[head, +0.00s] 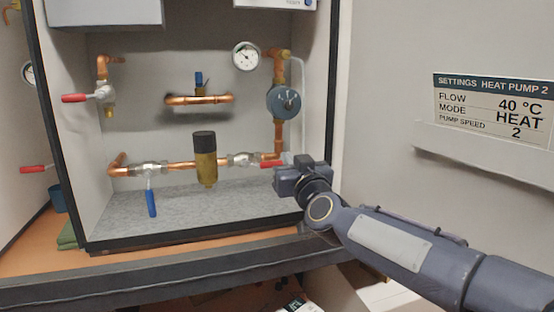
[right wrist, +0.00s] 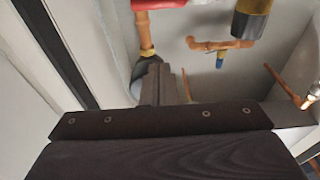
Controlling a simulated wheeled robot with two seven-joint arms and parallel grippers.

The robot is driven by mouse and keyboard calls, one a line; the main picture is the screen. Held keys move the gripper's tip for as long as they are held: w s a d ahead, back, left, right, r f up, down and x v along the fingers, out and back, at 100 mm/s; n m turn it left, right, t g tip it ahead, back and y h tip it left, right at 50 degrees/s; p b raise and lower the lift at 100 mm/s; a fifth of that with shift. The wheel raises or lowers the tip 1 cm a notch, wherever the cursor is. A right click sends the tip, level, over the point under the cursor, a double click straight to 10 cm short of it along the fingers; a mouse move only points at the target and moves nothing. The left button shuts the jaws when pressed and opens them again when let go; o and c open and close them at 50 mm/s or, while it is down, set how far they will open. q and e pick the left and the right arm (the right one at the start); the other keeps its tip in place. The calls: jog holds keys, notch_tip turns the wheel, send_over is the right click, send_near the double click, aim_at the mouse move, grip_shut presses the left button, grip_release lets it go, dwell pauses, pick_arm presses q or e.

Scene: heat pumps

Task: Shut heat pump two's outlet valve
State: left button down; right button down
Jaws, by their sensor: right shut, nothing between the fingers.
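Heat pump two's open cabinet (head: 135,70) holds copper pipework with several lever valves. A red lever (head: 271,163) lies level on the lower pipe at the right, and a red handle (right wrist: 172,3) shows at the top edge of the right wrist view. My right gripper (head: 303,162) is shut and empty, just right of that lever; whether they touch is unclear. Its fingers also show in the right wrist view (right wrist: 158,70). Another red lever (head: 75,98) points left at the upper left. A blue lever (head: 151,203) hangs down at the lower left. No label shows which valve is the outlet. My left gripper is out of view.
A brass-and-black cylinder (head: 205,165) stands mid-pipe. A round pump (head: 284,101) and a gauge (head: 246,56) are above my right gripper. The cabinet's side wall (head: 325,90) is close on the right. The settings placard (head: 492,110) reads heat pump 2. The cabinet floor (head: 185,208) is mostly bare.

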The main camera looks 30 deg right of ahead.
jog(key=r, duration=0.1)
send_over(265, 164)
jog(key=s+d, duration=0.1)
jog(key=d, duration=0.2)
jog(key=shift+s+a+f, duration=0.15)
jog(key=shift+s+f, duration=0.1)
jog(key=shift+f, duration=0.7)
jog(key=shift+s+a+f, duration=0.15)
jog(key=shift+s+f, duration=0.05)
jog(key=shift+f, duration=0.7)
jog(key=shift+f+m+b, duration=0.2)
jog(key=shift+m+b, duration=0.2)
